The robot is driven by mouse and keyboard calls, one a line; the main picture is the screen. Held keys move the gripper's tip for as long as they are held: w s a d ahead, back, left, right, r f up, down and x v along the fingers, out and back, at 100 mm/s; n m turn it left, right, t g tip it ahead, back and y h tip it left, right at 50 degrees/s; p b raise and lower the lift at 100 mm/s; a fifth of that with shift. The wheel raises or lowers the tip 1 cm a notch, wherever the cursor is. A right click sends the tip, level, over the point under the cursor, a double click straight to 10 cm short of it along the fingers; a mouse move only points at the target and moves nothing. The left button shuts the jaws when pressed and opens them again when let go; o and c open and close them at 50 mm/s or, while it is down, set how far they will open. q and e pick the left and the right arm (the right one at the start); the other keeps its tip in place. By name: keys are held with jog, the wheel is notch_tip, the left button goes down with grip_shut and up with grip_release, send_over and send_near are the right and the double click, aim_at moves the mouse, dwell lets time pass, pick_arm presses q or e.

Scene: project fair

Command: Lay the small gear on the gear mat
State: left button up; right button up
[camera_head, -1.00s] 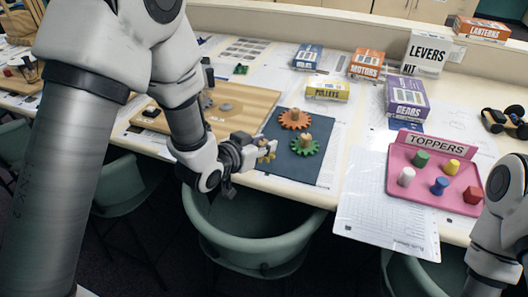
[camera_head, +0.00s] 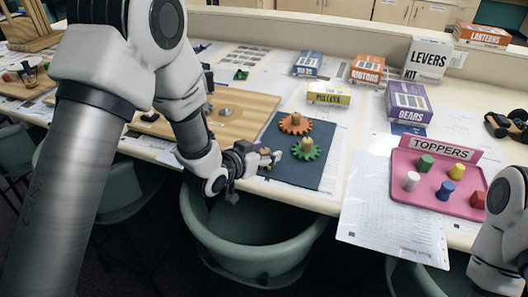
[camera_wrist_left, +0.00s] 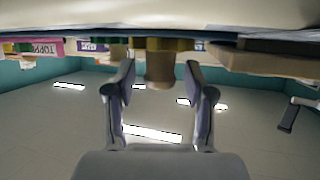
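The small yellow gear with a wooden knob (camera_wrist_left: 160,68) is at my left gripper, at the near left edge of the dark gear mat (camera_head: 292,172). In the left wrist view its knob stands between the two fingers, with a gap on each side. My left gripper (camera_head: 272,157) is open around the knob; it also shows in the left wrist view (camera_wrist_left: 160,92). In the head view the fingers hide most of the gear. An orange gear (camera_head: 295,124) and a green gear (camera_head: 306,150) lie on the mat. My right gripper is out of view.
A wooden board (camera_head: 252,109) lies left of the mat. Kit boxes, including the yellow pulleys box (camera_head: 328,95) and purple gears box (camera_head: 408,103), stand behind. A pink toppers tray (camera_head: 448,207) is at right. A green chair (camera_head: 255,262) stands below the table edge.

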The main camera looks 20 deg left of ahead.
pick_arm(q)
jog(key=shift+r, duration=0.2)
jog(key=shift+s+a+r, duration=0.1)
jog(key=shift+s+r, duration=0.05)
jog(key=shift+s, duration=0.15)
jog(key=p+v, duration=1.1)
jog(key=p, duration=0.2)
jog(key=shift+s+p, duration=0.2)
jog(key=shift+p, duration=0.15)
